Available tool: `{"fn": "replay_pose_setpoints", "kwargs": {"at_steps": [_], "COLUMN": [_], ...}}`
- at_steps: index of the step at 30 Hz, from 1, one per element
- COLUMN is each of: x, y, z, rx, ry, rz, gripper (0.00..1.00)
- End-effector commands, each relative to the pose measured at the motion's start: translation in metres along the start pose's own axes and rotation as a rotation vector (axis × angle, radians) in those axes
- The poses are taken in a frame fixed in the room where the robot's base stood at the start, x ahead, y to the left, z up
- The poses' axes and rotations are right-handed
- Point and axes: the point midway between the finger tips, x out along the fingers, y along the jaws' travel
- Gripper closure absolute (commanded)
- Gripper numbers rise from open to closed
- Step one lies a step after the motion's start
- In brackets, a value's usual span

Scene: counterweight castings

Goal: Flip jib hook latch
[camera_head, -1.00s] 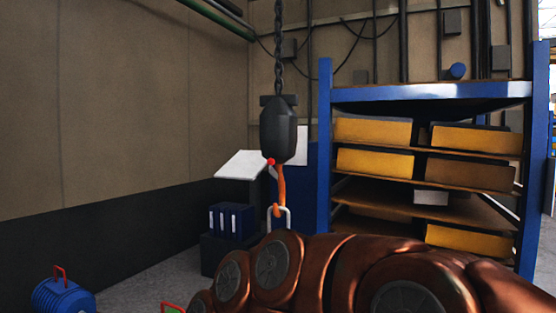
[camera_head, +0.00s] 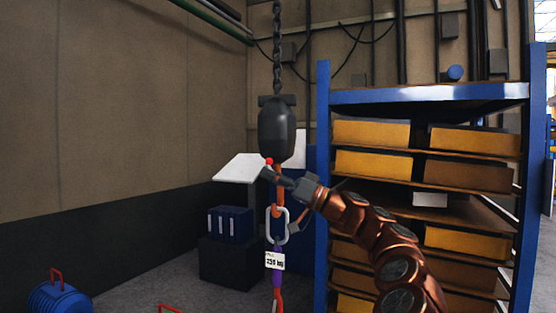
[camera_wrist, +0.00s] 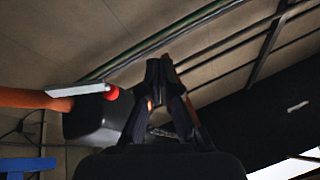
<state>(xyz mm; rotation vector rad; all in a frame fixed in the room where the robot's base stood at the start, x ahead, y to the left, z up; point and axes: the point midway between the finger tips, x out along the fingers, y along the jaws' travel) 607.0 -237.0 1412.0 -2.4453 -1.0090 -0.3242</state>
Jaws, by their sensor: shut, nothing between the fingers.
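The jib hook is orange (camera_head: 279,200) and hangs below a black hook block (camera_head: 277,130) on a chain. A small red knob (camera_head: 269,161), which looks like the latch end, sits near the hook's top left. In the wrist view the orange hook (camera_wrist: 35,98) comes in from the left, with a pale latch bar (camera_wrist: 78,89) along it and the red knob (camera_wrist: 112,93) at its end. My gripper (camera_head: 270,174) is shut and empty, its tips just below the red knob in the head view. In the wrist view my gripper (camera_wrist: 160,68) is right of the knob, apparently apart from it.
A silver link (camera_head: 285,236) hangs from the hook, with a purple sling and a white weight tag (camera_head: 274,261) below. A blue rack (camera_head: 324,180) with yellow boxes (camera_head: 370,134) stands behind my arm at right. A blue weight with a red handle (camera_head: 60,298) is at lower left.

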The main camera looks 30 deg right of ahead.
Motion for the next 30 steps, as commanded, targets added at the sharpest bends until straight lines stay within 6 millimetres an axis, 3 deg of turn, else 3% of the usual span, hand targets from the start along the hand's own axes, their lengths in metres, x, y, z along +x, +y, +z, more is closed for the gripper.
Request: {"fn": "replay_pose_setpoints", "kwargs": {"at_steps": [1,4,10,22,30], "x": [-0.020,-0.051,-0.079,-0.077,-0.045], "y": [0.017,0.038,0.052,0.052,0.056], "z": [-0.012,-0.032,-0.048,-0.049,-0.056], "rx": [-0.039,-0.108,-0.174,-0.176,-0.173], "ry": [0.046,0.112,0.166,0.167,0.166], "rz": [0.033,0.083,0.127,0.128,0.130], "gripper": [1.00,1.00,1.00,1.00,1.00]}}
